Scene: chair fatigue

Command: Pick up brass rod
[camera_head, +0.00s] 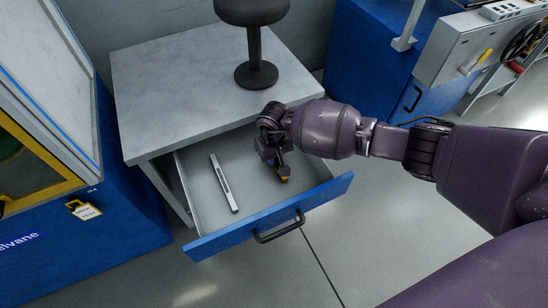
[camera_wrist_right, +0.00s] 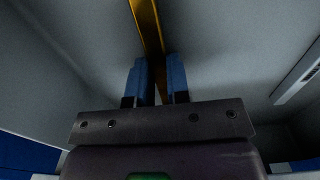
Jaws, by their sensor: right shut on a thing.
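The brass rod (camera_wrist_right: 147,27) is a golden bar in the right wrist view, running from the top edge down between the blue fingertips. My right gripper (camera_wrist_right: 156,77) is shut on it. In the head view my right gripper (camera_head: 278,165) reaches down into the open drawer, and a small golden bit of the rod (camera_head: 284,179) shows below the fingers. Most of the rod is hidden there by the gripper. I cannot tell whether the rod touches the drawer floor. My left gripper is not in view.
The open drawer (camera_head: 215,213) has a blue front with a black handle (camera_head: 279,228). A silver bar (camera_head: 223,183) lies in it, left of my gripper. The grey tabletop (camera_head: 180,85) above holds a black round stool-like object (camera_head: 256,73). Open floor lies in front.

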